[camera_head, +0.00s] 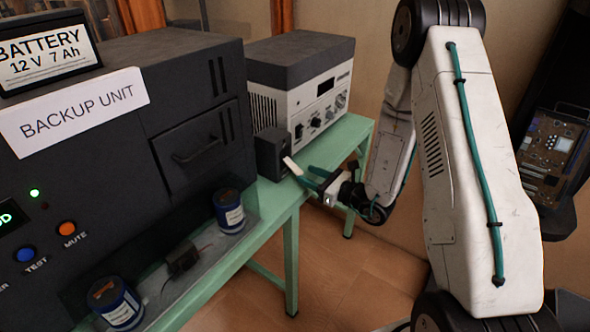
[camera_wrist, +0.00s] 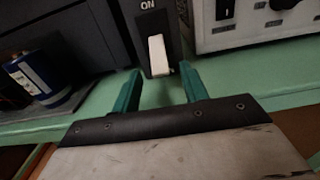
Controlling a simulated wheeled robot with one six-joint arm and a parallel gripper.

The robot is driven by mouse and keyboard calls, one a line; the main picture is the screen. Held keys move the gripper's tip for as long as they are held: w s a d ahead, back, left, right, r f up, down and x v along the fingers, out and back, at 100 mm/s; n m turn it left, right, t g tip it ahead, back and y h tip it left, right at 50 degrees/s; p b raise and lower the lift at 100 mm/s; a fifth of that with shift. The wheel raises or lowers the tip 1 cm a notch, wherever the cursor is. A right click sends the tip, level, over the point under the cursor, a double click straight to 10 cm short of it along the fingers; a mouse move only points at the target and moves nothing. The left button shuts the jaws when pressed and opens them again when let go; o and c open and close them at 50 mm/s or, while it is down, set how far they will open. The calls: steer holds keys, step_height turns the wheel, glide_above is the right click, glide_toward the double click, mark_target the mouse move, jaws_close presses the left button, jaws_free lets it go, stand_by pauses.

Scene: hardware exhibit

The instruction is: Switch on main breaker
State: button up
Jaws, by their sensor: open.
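The main breaker (camera_head: 270,153) is a small dark box on the green table, between the backup unit and a grey-white device. Its white lever (camera_head: 291,166) sticks out at the front. In the wrist view the lever (camera_wrist: 158,54) is below the "ON" label on the black breaker face (camera_wrist: 151,22) and points down and outward. My gripper (camera_head: 309,178) is just in front of the breaker. In the wrist view its green fingers (camera_wrist: 160,74) are spread, one to each side of the lever's lower end, with gaps on both sides. Nothing is held.
The black backup unit (camera_head: 120,125) stands left, with blue cylinders (camera_head: 230,211) and (camera_head: 116,303) on a ledge. The grey-white device (camera_head: 305,103) is close behind the breaker to the right. The green table edge (camera_head: 270,208) lies below. Open floor (camera_head: 330,275) is in front.

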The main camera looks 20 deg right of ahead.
mark_target(298, 170)
steer(key=x, duration=0.5)
steer(key=shift+w+a, duration=0.3)
jaws_close()
steer(key=shift+d, duration=0.1)
